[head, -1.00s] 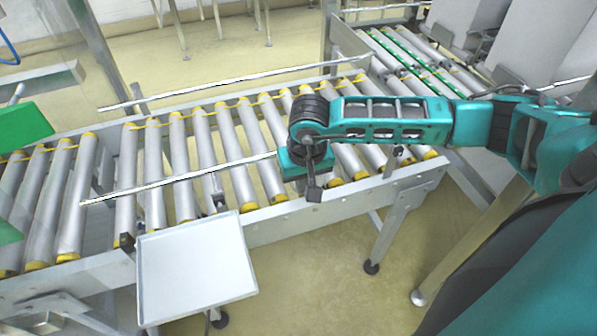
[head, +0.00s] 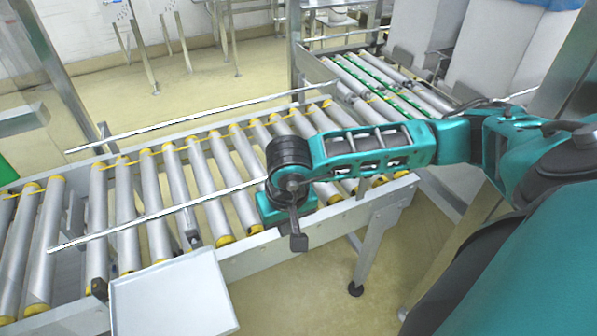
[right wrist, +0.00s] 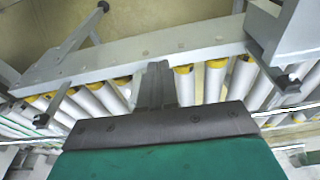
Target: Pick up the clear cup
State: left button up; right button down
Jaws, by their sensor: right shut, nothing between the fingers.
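I see no clear cup in either view. My right gripper (head: 298,241) is at the front rail of the roller conveyor (head: 340,215) in the head view, pointing down. In the right wrist view its dark fingers (right wrist: 156,84) are together and empty, with the conveyor's grey side rail and rollers behind them. Whether they touch the rail I cannot tell. My left gripper is not in view.
A pale flat tray (head: 172,297) sticks out from the conveyor's front at lower left. Two long guide rods (head: 190,122) run along the conveyor. A second conveyor with green strips (head: 380,82) stands behind right. Bare floor lies in front.

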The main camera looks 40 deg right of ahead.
jog(key=s+a, duration=0.2)
jog(key=s, duration=0.5)
jog(key=w+f+m+h+b, duration=0.1)
jog(key=w+f+m+b, duration=0.15)
jog(key=w+m, duration=0.55)
jog(key=shift+n+g, duration=0.3)
jog(key=shift+n, duration=0.4)
jog(key=w+d, duration=0.5)
jog(key=w+d+r, duration=0.1)
jog(key=w+d, duration=0.1)
jog(key=shift+w+d+b, duration=0.2)
jog(key=shift+w+b, duration=0.2)
jog(key=shift+w+d+f, duration=0.15)
jog(key=shift+f, duration=0.1)
jog(key=shift+f+b, duration=0.45)
jog(key=shift+f, duration=0.05)
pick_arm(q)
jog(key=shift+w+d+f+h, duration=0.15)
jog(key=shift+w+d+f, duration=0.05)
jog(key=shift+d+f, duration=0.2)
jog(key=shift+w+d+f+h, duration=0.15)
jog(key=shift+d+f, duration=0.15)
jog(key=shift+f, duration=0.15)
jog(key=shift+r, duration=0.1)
